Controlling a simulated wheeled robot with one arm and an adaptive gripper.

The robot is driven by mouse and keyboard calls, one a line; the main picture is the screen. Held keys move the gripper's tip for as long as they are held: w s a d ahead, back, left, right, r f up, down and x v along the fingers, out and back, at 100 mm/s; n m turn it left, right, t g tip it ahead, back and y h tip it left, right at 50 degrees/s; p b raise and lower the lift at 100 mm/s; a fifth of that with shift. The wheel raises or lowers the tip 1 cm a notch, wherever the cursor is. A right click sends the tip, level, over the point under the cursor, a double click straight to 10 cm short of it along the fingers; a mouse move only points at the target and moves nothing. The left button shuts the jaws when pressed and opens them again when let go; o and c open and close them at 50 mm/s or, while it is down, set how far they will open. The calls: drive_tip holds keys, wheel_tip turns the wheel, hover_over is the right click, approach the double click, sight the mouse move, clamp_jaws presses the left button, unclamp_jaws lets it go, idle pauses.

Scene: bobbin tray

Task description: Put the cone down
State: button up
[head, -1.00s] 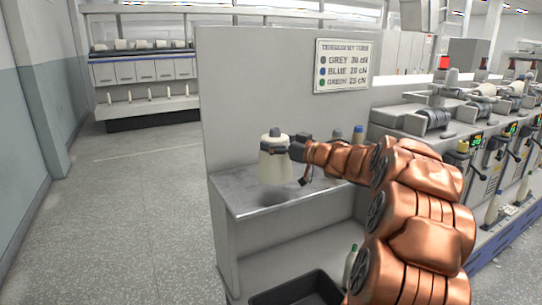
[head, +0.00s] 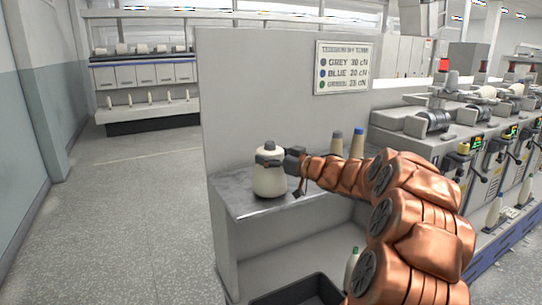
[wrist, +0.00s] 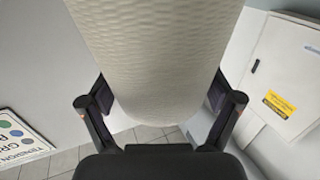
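A cream yarn cone (head: 269,181) with a grey tip stands upright at the left part of the grey bench top (head: 236,197). Its base looks to be at the bench surface; I cannot tell for sure whether it touches. My gripper (head: 268,160) is shut around the upper part of the cone, coming from the right. In the wrist view, the pale, textured cone (wrist: 158,60) fills the space between my two fingers (wrist: 160,95), with a pad against each side. The cone's underside is hidden there.
A grey-tipped cone (head: 337,147) and a blue-tipped cone (head: 357,146) stand further right on the bench, behind my arm. A green-tipped cone (head: 350,268) and a black bin (head: 290,292) are below. A sign panel (head: 342,68) hangs on the wall behind.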

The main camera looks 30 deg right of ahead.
drive_tip(key=shift+o, duration=0.6)
drive_tip(key=shift+r, duration=0.1)
drive_tip(key=shift+s, duration=0.15)
drive_tip(key=p+v, duration=0.1)
drive_tip(key=v, duration=1)
drive_tip(key=shift+s+d, duration=0.15)
drive_tip(key=shift+s, duration=0.2)
